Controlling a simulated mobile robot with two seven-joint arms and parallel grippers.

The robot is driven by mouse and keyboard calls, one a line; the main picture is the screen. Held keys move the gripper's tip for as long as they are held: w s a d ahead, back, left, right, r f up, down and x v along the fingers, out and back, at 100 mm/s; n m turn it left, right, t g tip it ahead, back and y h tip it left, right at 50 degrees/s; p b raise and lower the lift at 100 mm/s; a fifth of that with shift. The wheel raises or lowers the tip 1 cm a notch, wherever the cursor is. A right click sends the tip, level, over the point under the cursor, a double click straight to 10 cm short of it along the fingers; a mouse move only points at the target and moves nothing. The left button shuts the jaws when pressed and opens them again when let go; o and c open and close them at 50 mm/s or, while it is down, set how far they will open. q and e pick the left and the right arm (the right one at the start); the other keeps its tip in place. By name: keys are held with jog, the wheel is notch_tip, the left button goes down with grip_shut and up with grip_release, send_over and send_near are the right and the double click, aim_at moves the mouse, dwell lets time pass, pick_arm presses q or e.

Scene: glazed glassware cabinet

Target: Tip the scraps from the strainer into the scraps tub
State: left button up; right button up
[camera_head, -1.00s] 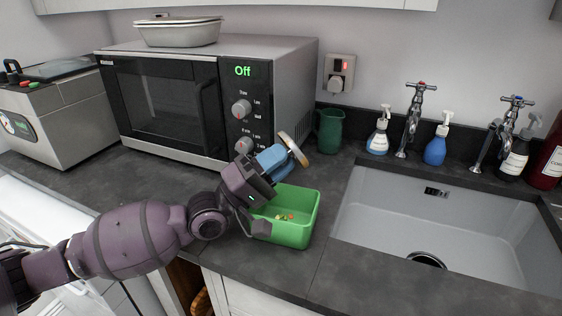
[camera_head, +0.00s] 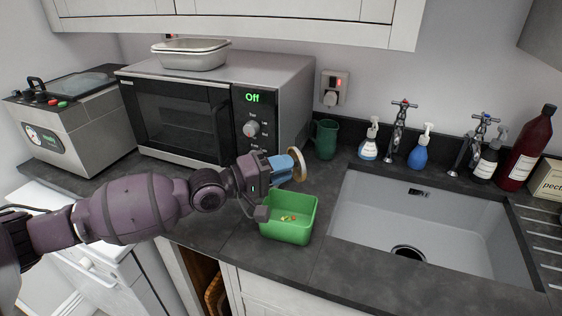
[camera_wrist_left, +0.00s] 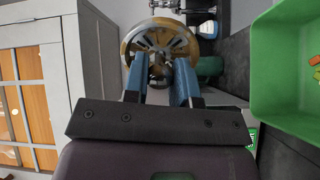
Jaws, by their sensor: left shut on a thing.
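The green scraps tub (camera_head: 290,236) stands on the counter left of the sink. Several small red, yellow and green scraps (camera_head: 288,218) lie on its floor. The tub also shows at the right of the left wrist view (camera_wrist_left: 285,75). My left gripper (camera_head: 284,166) has blue fingers and is shut on the strainer (camera_head: 300,165), above the tub's back edge. The strainer is tipped on edge, its round rim nearly upright. In the left wrist view the strainer (camera_wrist_left: 160,33) is a brass-coloured ring beyond the fingers (camera_wrist_left: 160,88). My right gripper is out of view.
The microwave (camera_head: 186,116) stands behind my left arm, with a pale dish (camera_head: 192,58) on top. A dark green mug (camera_head: 326,139) is behind the tub. The sink (camera_head: 440,215) is to the right, with taps and bottles behind it.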

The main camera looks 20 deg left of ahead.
aim_at(294, 159)
pick_arm(q)
jog(key=r+g+y+p, duration=0.1)
jog(key=p, duration=0.4)
jog(key=shift+g+y, duration=0.3)
jog(key=shift+p, duration=0.8)
jog(key=shift+g+y+p, duration=0.5)
jog(key=shift+y+p, duration=0.05)
jog(key=shift+y, duration=0.05)
jog(key=shift+r+g+y, duration=0.15)
jog(key=shift+g+y, duration=0.15)
jog(key=shift+g, duration=0.1)
jog(key=shift+w+d+r+g+y, duration=0.15)
jog(key=shift+r+g+y, duration=0.4)
jog(key=shift+g+y, duration=0.3)
jog(key=g+y, duration=0.1)
jog(key=r+g+y, duration=0.2)
jog(key=shift+w+d+y, duration=0.2)
jog(key=shift+d+y, duration=0.05)
jog(key=shift+y, duration=0.1)
jog(key=shift+w+d+r+g+y, duration=0.1)
jog(key=shift+r+g+y, duration=0.3)
jog(key=shift+g+y, duration=0.35)
jog(key=shift+r+g+y, duration=0.35)
jog(key=shift+g+y, duration=0.35)
jog(key=shift+y, duration=0.05)
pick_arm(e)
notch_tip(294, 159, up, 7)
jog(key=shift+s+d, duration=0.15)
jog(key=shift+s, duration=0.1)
